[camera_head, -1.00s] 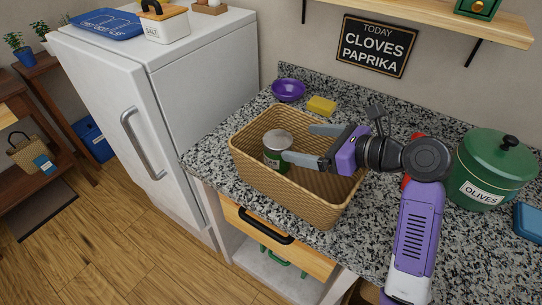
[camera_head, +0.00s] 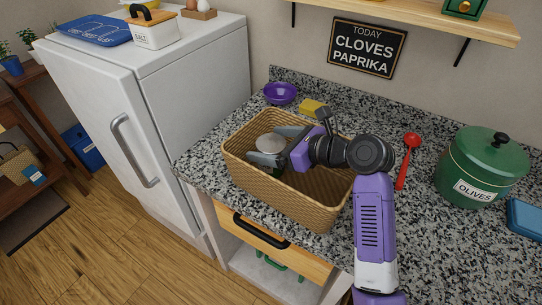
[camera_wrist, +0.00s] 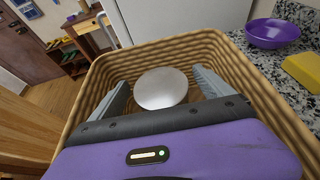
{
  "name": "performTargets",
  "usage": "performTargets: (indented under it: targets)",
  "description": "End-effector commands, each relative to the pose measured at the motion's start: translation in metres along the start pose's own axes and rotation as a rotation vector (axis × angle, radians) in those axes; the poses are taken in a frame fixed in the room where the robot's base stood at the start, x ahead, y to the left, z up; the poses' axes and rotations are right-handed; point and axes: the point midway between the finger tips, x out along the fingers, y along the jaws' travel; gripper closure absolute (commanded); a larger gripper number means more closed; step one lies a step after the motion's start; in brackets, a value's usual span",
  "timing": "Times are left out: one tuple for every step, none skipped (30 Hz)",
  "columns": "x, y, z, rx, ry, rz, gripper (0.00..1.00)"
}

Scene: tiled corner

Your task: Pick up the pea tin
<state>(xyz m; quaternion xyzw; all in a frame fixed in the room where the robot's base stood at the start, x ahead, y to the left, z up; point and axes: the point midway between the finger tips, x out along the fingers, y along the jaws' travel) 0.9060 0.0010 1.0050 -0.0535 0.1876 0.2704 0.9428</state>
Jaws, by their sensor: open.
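The pea tin (camera_head: 270,143) stands upright inside the wicker basket (camera_head: 310,211), near the basket's left end. Its silver lid (camera_wrist: 161,88) shows in the wrist view, and its label is mostly hidden in the head view. My gripper (camera_head: 268,145) is open, with its grey fingers down in the basket on either side of the tin. In the wrist view the fingers (camera_wrist: 160,92) stand left and right of the lid, with a gap on both sides.
The basket walls surround the fingers closely. A purple bowl (camera_head: 281,93) and a yellow sponge (camera_head: 312,106) lie behind the basket. A red spoon (camera_head: 407,160) and a green olives pot (camera_head: 484,167) are to the right. The white fridge (camera_head: 150,110) stands left of the counter.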

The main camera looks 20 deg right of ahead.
Motion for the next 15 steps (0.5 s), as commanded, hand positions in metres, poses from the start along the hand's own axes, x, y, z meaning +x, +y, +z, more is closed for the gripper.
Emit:
performTargets:
  targets:
    - [-0.0002, -0.0001, 0.0, 0.0, 0.0, 0.0, 0.09]
    - [-0.0002, 0.0, 0.0, 0.0, 0.0, 0.0, 0.11]
    - [-0.0003, -0.0001, -0.0001, 0.0, 0.0, 0.0, 0.19]
    - [-0.0003, 0.0, -0.0001, 0.0, 0.0, 0.0, 0.25]
    - [-0.0004, -0.0001, -0.0001, 0.0, 0.0, 0.0, 0.31]
    - [-0.0004, -0.0001, -0.0001, 0.0, 0.0, 0.0, 0.38]
    - [-0.0004, -0.0001, -0.0001, 0.0, 0.0, 0.0, 0.44]
    - [-0.0004, -0.0001, -0.0001, 0.0, 0.0, 0.0, 0.5]
    - [-0.0005, -0.0001, -0.0002, 0.0, 0.0, 0.0, 0.58]
    - [-0.0005, 0.0, -0.0001, 0.0, 0.0, 0.0, 0.64]
    - [-0.0005, 0.0, -0.0002, 0.0, 0.0, 0.0, 0.7]
    - [-0.0005, 0.0, -0.0002, 0.0, 0.0, 0.0, 0.78]
    - [-0.0005, 0.0, -0.0002, 0.0, 0.0, 0.0, 0.84]
    - [-0.0005, 0.0, -0.0002, 0.0, 0.0, 0.0, 0.89]
    - [-0.0005, 0.0, -0.0002, 0.0, 0.0, 0.0, 0.97]
